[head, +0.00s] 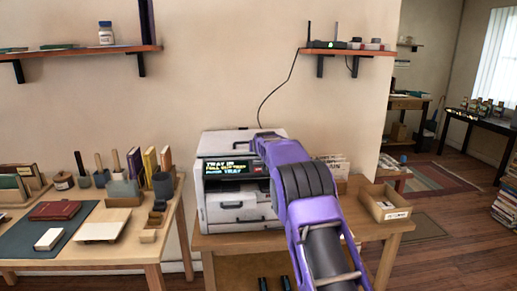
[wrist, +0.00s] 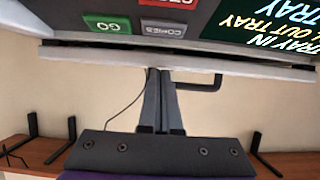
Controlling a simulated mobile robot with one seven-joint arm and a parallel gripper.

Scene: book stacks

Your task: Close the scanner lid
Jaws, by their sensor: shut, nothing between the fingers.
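The scanner (head: 240,212) is a white and grey machine on a wooden table, with a dark display panel of green and yellow text on its front. Its pale lid (head: 226,138) lies on top and looks nearly flat; whether a gap stays under it I cannot tell. My purple arm covers the scanner's right side and hides the gripper in the head view. In the wrist view my gripper (wrist: 162,74) is shut and empty, its fingertips close to the pale edge (wrist: 110,53) beside the panel. A dark handle (wrist: 203,86) sits right of the fingers. Contact is unclear.
An open cardboard box (head: 384,203) stands right of the scanner. A left table (head: 150,245) holds books, pots and a small board. A wall shelf (head: 350,51) with a router hangs above, its cable running down towards the scanner.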

